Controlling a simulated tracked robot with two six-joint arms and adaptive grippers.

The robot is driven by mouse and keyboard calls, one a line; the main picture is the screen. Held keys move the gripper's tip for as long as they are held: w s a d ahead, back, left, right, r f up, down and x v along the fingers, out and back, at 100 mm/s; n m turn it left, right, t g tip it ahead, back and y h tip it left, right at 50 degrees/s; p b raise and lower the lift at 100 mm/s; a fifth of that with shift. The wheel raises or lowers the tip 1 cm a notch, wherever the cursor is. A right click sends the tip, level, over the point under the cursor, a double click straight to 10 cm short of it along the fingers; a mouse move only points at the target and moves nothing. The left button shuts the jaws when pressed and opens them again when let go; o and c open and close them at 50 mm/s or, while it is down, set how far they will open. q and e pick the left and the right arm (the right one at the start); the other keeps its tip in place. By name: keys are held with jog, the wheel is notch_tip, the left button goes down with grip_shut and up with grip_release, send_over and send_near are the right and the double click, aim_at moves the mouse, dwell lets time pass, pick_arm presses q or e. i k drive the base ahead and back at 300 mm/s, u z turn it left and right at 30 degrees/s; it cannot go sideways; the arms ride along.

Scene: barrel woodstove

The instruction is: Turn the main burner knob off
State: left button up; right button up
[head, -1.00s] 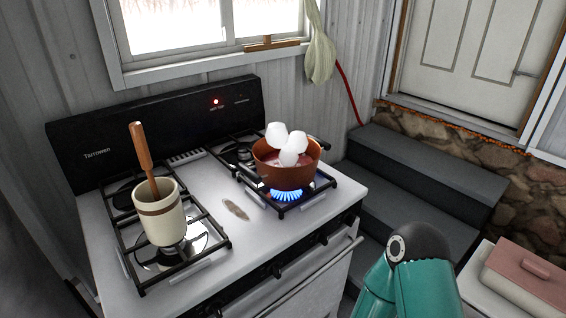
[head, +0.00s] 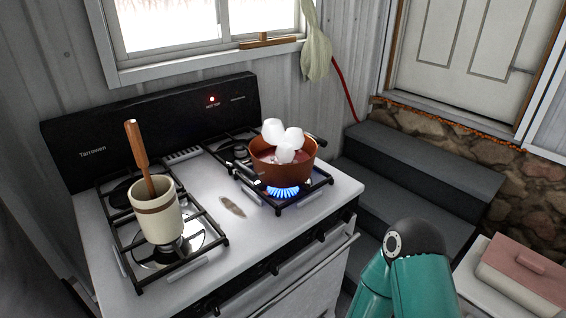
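The white stove (head: 265,245) stands in the middle of the head view. A blue flame (head: 283,191) burns on the front right burner, under a brown pot (head: 275,168) with white lumps in reddish liquid. Several dark knobs sit along the stove's front edge, such as one knob (head: 320,234) below the lit burner and another knob (head: 272,266) further left. They are small and dark, so their settings cannot be read. A teal part of my arm shows at the lower right, apart from the stove. Neither gripper is in view.
A cream crock (head: 157,218) with a wooden handle stands on the front left burner. A red light glows on the back panel (head: 155,125). Grey steps (head: 420,180) rise right of the stove. A pink-lidded box (head: 525,270) sits at the lower right.

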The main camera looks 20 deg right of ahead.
aim_at(345, 215)
jog(key=k, duration=0.45)
jog(key=u, duration=1.15)
jog(key=i, duration=0.1)
jog(key=z, duration=3.2)
jog(key=i, duration=0.45)
jog(key=z, duration=0.4)
jog(key=i, duration=0.6)
jog(key=u, duration=2.55)
